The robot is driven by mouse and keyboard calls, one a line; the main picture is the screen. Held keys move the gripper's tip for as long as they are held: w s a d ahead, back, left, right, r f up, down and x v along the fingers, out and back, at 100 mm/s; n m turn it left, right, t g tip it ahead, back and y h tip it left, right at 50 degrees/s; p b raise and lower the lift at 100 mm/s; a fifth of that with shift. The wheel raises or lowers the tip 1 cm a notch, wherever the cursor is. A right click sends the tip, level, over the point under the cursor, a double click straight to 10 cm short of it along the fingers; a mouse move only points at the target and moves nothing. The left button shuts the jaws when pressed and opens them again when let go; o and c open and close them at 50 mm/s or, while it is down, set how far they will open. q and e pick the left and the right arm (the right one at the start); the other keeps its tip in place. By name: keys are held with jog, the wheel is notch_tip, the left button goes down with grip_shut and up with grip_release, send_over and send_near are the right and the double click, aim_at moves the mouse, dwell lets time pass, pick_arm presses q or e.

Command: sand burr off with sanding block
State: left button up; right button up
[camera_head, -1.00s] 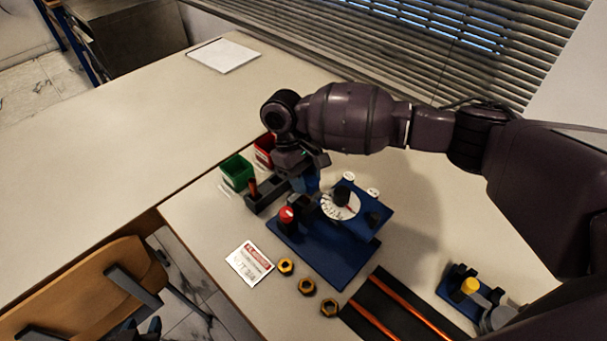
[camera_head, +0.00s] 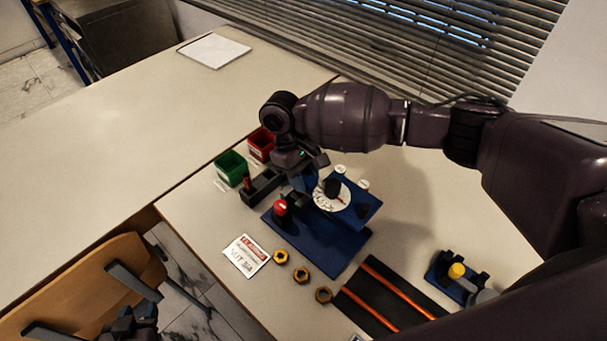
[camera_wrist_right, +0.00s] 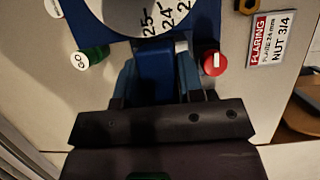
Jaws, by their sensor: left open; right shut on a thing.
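My right gripper (camera_head: 300,178) is over the back left side of the blue gauge rig (camera_head: 335,246), its fingers mostly hidden by my arm. In the right wrist view, my right gripper (camera_wrist_right: 156,85) is shut on a blue block-shaped piece (camera_wrist_right: 154,70), just in front of the white dial (camera_wrist_right: 140,14). I cannot tell whether this piece is fixed to the rig. My left gripper (camera_head: 133,324) is at the bottom left, by the chair, empty and open. I cannot identify a sanding block or a burr.
A red knob (camera_head: 280,207) stands on the rig. Near it are a dark holder (camera_head: 262,188), a green bin (camera_head: 231,168), a red bin (camera_head: 261,144), a printed card (camera_head: 246,256) and brass nuts (camera_head: 301,275). Copper tubes (camera_head: 398,288) lie front right.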

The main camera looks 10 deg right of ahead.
jog(key=shift+f, duration=0.2)
jog(key=shift+w+a+b, duration=0.15)
jog(key=shift+w+a, duration=0.3)
jog(key=shift+w, duration=0.2)
jog(key=shift+w+a+b, duration=0.15)
jog(key=shift+w+a, duration=0.25)
jog(key=shift+w, duration=0.2)
jog(key=shift+s+d+r+p, duration=0.1)
jog(key=shift+s+d+p, duration=0.1)
jog(key=shift+p, duration=0.3)
jog(key=shift+s+d+p, duration=0.4)
jog(key=shift+s+p, duration=0.2)
jog(key=shift+p, duration=0.2)
jog(key=shift+s+d+p, duration=0.35)
jog(key=shift+s+p, duration=0.2)
jog(key=shift+p, duration=0.2)
jog(key=shift+f, duration=0.2)
